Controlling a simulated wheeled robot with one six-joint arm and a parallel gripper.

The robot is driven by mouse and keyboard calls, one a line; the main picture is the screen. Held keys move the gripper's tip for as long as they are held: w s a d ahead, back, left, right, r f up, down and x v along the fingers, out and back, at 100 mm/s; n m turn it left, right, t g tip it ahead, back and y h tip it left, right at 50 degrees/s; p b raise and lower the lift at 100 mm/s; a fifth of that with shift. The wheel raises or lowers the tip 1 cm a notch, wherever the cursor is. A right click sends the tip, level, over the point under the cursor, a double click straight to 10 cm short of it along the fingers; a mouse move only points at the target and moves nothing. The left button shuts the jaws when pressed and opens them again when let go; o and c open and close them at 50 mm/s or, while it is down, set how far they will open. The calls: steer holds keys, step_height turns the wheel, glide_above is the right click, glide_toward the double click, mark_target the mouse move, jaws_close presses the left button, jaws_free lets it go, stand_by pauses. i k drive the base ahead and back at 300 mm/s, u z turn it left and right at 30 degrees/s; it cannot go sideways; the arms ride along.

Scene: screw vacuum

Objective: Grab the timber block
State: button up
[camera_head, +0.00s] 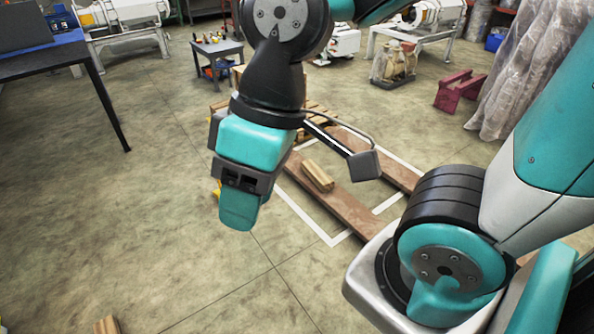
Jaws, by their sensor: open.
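A light timber block (318,176) lies on a reddish-brown plank (352,212) on the floor, right of my gripper in the picture. A second piece of light wood (107,325) is cut off by the bottom edge at the lower left. My gripper (239,212) hangs pointing down in the middle of the view, open, with nothing seen in it. It is apart from the block on the plank. The far finger is mostly hidden behind the near teal one.
A white line frame (334,241) is marked on the floor around the planks. A pallet (318,106) lies behind my arm. A dark blue table (48,60) stands at the left, a small cart (217,56) at the back. The floor at the lower left is mostly clear.

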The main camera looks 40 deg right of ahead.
mark_target(314, 172)
steer(key=z, duration=0.05)
steer(key=i, duration=2)
steer(key=z, duration=0.85)
steer(key=i, duration=1.4)
steer(key=z, duration=0.6)
